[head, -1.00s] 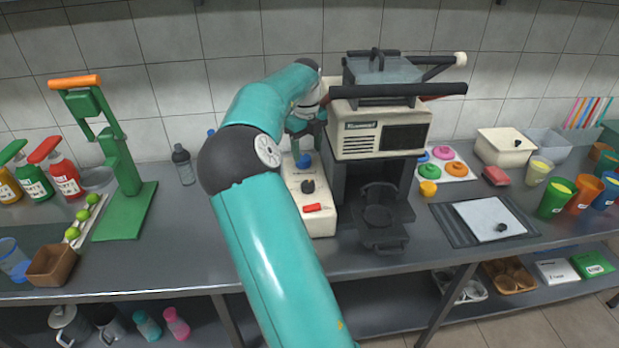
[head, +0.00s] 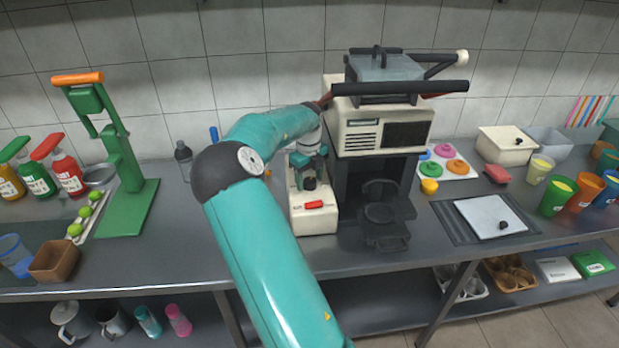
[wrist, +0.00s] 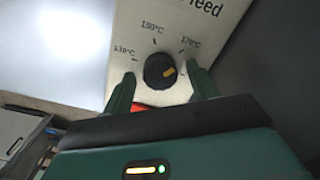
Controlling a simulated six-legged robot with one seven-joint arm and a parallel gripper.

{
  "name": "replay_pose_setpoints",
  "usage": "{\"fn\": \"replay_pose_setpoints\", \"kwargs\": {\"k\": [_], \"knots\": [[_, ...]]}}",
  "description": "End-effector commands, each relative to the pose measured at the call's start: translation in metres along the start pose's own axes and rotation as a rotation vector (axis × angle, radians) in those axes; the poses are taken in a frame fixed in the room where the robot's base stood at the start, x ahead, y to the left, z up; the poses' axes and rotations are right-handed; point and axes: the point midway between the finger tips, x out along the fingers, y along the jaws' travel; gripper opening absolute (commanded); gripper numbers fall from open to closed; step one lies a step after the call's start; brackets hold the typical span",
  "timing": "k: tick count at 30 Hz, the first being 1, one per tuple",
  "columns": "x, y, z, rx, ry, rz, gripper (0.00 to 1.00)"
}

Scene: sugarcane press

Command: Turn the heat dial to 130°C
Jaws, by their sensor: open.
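The heat dial (wrist: 159,71) is a round black knob with a yellow pointer mark on a cream panel (head: 324,221). In the wrist view, labels for 130°C (wrist: 124,53), 150°C (wrist: 152,28) and 170°C (wrist: 190,42) are printed around it. The yellow mark points right and slightly up, not toward 130°C. My gripper (wrist: 162,85) is open, with one green finger on each side of the dial. Whether the fingers touch the dial is unclear. In the head view the dial (head: 309,183) shows just below my gripper.
A red switch (head: 314,205) sits on the panel in front of the dial. The cream and black press machine (head: 381,132) stands close on the right. A green hand press (head: 122,170) stands at left. The counter between is mostly clear.

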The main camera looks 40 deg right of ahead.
Motion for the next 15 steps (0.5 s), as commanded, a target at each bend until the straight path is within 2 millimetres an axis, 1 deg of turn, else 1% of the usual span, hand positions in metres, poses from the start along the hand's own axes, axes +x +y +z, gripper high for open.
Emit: {"fn": "replay_pose_setpoints", "kwargs": {"k": [3,4,10,11,15], "knots": [[-0.0001,0.0002,0.0,0.0,0.0,0.0,0.59],[-0.0001,0.0002,0.0001,0.0,0.0,0.0,0.55],[-0.0003,0.0004,0.0001,0.0,0.0,0.0,0.16],[-0.0003,0.0005,0.0001,0.0,0.0,0.001,0.14],[-0.0004,0.0005,0.0001,-0.004,0.0,0.001,0.14]]}}
